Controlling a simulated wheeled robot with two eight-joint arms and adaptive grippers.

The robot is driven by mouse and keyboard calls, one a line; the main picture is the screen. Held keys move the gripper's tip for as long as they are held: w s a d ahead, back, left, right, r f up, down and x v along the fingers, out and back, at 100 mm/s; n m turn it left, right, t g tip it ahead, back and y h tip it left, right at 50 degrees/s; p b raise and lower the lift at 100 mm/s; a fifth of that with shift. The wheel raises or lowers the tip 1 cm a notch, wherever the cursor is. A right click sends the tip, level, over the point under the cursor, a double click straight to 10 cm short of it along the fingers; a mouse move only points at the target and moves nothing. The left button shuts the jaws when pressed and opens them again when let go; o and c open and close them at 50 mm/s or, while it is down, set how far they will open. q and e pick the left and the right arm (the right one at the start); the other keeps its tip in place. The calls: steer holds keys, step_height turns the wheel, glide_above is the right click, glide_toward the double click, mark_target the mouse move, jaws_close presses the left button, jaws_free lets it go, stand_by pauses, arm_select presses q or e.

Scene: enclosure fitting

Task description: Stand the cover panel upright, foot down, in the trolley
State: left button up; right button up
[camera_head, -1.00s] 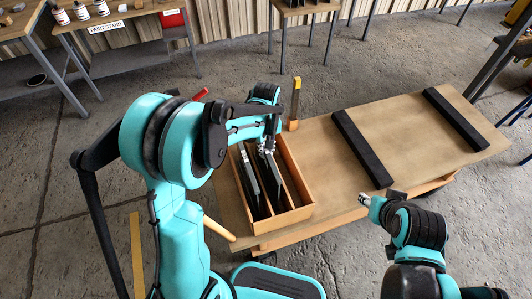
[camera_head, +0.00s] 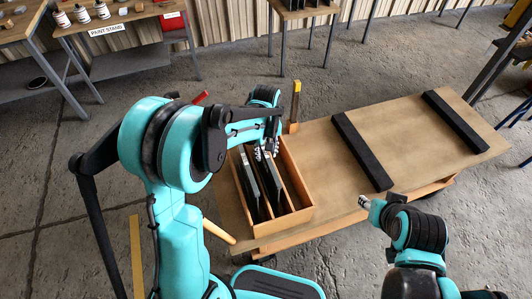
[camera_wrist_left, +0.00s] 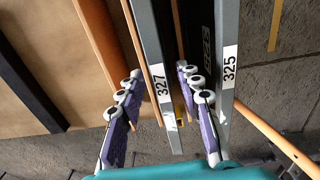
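Two dark, grey-edged panels stand in the slots of an open wooden box (camera_head: 303,212) on the trolley top (camera_head: 325,170). In the left wrist view one panel, labelled 327 (camera_wrist_left: 152,60), lies between the fingers of my left gripper (camera_wrist_left: 160,98). The other panel, labelled 325 (camera_wrist_left: 228,65), lies outside the right-hand finger. My left gripper also shows in the head view (camera_head: 265,153), at the panels' far upper ends. Its fingers are apart, with a visible gap to panel 327 on the right-hand side. My right gripper (camera_head: 369,203) is by the trolley's front edge; its fingers are unclear.
Two black strips (camera_head: 360,150) (camera_head: 455,120) cross the trolley top, with bare wood between them. A yellow-topped post (camera_head: 295,105) stands behind the box. A paint stand (camera_head: 120,25) and another table are at the back. Concrete floor surrounds the trolley.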

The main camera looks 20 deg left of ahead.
arm_select(q)
step_height(320, 180, up, 11)
steer(key=p, duration=0.3)
steer(key=s+a+r+m+t, duration=0.1)
steer(key=s+r+m+t, duration=0.1)
steer(key=s, duration=0.6)
steer(key=s+a+r+m+t, duration=0.1)
steer(key=s+r+m+t, duration=0.2)
steer(key=s, duration=0.6)
steer(key=shift+a+r+m+t, duration=0.25)
steer(key=shift+a+m+t, duration=0.15)
steer(key=shift+m+t, duration=0.6)
